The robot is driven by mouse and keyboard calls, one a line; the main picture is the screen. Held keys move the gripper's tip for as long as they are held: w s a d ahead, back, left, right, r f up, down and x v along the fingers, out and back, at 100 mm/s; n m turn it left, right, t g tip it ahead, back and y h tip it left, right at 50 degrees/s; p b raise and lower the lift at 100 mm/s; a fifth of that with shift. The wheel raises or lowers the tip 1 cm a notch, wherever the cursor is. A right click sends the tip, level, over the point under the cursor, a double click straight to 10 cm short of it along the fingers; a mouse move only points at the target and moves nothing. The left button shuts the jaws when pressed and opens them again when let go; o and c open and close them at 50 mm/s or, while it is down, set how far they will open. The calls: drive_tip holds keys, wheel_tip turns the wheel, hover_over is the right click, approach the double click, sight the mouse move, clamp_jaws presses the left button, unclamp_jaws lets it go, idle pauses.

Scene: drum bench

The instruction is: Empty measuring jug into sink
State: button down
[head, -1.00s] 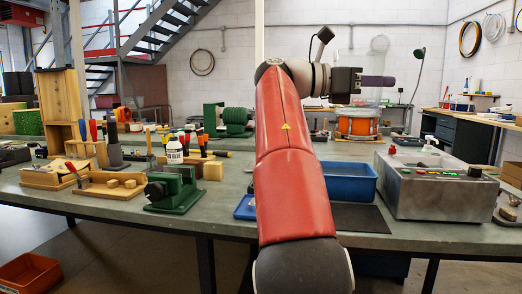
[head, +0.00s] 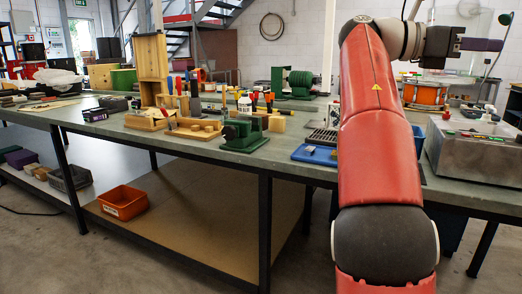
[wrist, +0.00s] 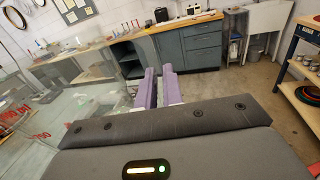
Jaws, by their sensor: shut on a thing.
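My gripper (head: 482,44) is raised above the bench at the upper right of the head view. Its purple fingers also show in the wrist view (wrist: 159,88), close together on what looks like part of the clear jug. The clear measuring jug (wrist: 50,118) fills the left of the wrist view, with red markings on its wall. It is see-through, so its contents and tilt are hard to tell. In the head view it shows only faintly around the fingers. I cannot make out a sink for certain in either view.
The bench (head: 220,150) holds a green vice (head: 243,134), wooden racks, a blue tray (head: 314,154), a steel machine (head: 478,155) and an orange drum (head: 424,94). An orange crate (head: 122,202) sits on the low shelf. Open floor lies in front at the left.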

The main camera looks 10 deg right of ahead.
drive_tip(key=shift+a+f, duration=0.25)
drive_tip(key=shift+f, duration=0.4)
drive_tip(key=w+a+f+n+t+y, duration=0.1)
drive_tip(key=w+a+f+n+t, duration=0.2)
drive_tip(key=a+f, duration=0.6)
drive_tip(key=w+a+f+n+t+y, duration=0.1)
drive_tip(key=w+a+f+n+t, duration=0.3)
drive_tip(key=f, duration=3.3)
drive_tip(key=w+a+f+n+t, duration=0.4)
drive_tip(key=a+f+t, duration=0.6)
drive_tip(key=f, duration=1.3)
drive_tip(key=a, duration=0.3)
drive_tip(key=shift+a+n+y, duration=0.3)
drive_tip(key=shift+y, duration=0.1)
drive_tip(key=shift+r, duration=0.1)
